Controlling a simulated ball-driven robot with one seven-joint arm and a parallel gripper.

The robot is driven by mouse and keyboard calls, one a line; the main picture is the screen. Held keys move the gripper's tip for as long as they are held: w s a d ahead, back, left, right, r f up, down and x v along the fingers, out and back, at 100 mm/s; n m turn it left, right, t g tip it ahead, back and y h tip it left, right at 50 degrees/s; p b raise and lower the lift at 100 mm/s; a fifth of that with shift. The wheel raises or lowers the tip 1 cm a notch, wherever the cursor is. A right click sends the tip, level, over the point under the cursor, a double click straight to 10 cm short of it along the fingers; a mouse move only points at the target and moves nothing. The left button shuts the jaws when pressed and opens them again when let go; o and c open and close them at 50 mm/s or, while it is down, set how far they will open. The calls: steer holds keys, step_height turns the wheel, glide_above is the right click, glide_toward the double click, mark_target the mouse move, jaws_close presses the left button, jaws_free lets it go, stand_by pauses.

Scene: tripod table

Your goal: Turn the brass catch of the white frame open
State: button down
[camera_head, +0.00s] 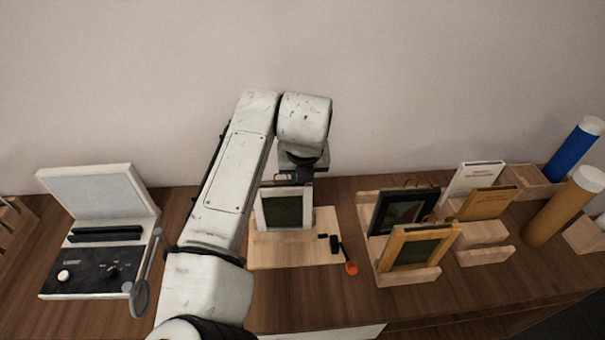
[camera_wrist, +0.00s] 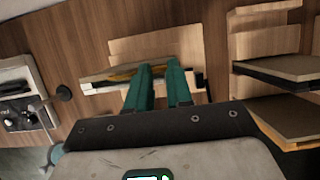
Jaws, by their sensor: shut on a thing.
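The white frame (camera_head: 307,206) stands upright on a light wooden board (camera_head: 325,225) near the middle of the table, with a dark panel in it. In the wrist view the frame (camera_wrist: 97,87) is seen from above as a narrow strip. My gripper (camera_wrist: 158,68) reaches down at its top edge, with its two teal fingers close together. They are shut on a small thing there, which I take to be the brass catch. The fingers hide it, so its angle cannot be told. In the head view my wrist and arm cover this spot.
A small dark tool with an orange end (camera_head: 351,268) lies at the board's right. A wooden rack (camera_head: 425,276) with a black frame (camera_head: 400,212) and a yellow frame (camera_head: 420,248) stands to the right. An open light-box device (camera_head: 95,262) is at the left.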

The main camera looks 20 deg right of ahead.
stand_by(0.4)
steer(key=c, duration=1)
jaws_free()
